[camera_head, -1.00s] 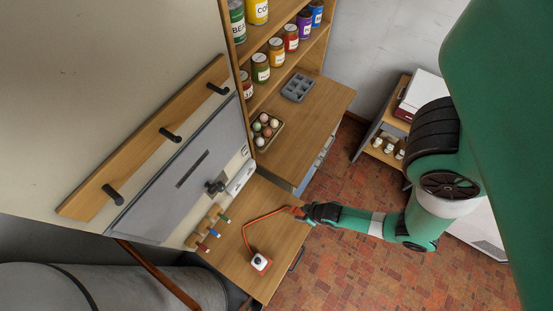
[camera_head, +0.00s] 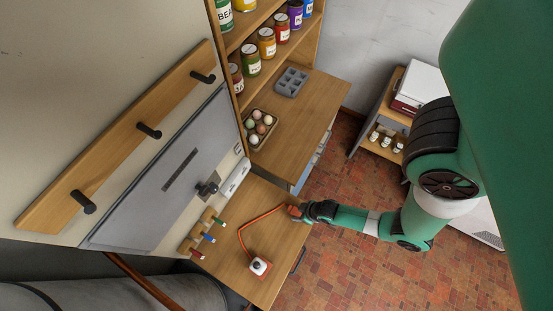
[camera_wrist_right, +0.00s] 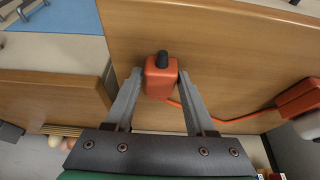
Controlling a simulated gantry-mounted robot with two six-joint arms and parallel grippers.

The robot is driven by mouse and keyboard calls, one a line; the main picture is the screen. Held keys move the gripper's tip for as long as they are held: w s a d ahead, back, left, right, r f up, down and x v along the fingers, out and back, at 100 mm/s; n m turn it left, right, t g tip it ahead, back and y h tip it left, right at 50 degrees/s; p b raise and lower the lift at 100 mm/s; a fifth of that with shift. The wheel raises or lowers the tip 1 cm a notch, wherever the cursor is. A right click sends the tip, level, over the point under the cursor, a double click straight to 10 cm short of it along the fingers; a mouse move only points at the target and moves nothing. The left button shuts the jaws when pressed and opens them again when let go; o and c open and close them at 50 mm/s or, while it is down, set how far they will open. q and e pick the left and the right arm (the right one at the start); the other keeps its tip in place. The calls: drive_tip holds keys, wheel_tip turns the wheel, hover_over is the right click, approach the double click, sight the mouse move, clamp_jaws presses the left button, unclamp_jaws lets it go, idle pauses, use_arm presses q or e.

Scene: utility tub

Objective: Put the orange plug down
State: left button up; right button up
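The orange plug (camera_wrist_right: 160,76) sits between the fingertips of my right gripper (camera_wrist_right: 161,82), which appears shut on it. A dark rounded tip sticks out of its far end. In the head view the plug (camera_head: 295,211) and the right gripper (camera_head: 300,211) are at the right edge of the wooden worktop (camera_head: 235,231). An orange cord (camera_head: 247,231) runs from the plug over the worktop to a white-and-red unit (camera_head: 259,266). I cannot tell whether the plug touches the wood. My left gripper is not in view.
Coloured-handled tools (camera_head: 208,238) line the worktop's left edge. A taller wooden counter behind carries an egg tray (camera_head: 259,128) and a grey mould (camera_head: 291,82). A shelf of jars (camera_head: 267,42) stands at the back. Much of the worktop is bare.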

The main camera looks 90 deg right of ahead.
drive_tip(key=shift+o, duration=1.2)
drive_tip(key=shift+r, duration=0.2)
drive_tip(key=p+v, duration=0.3)
drive_tip(key=v, duration=0.9)
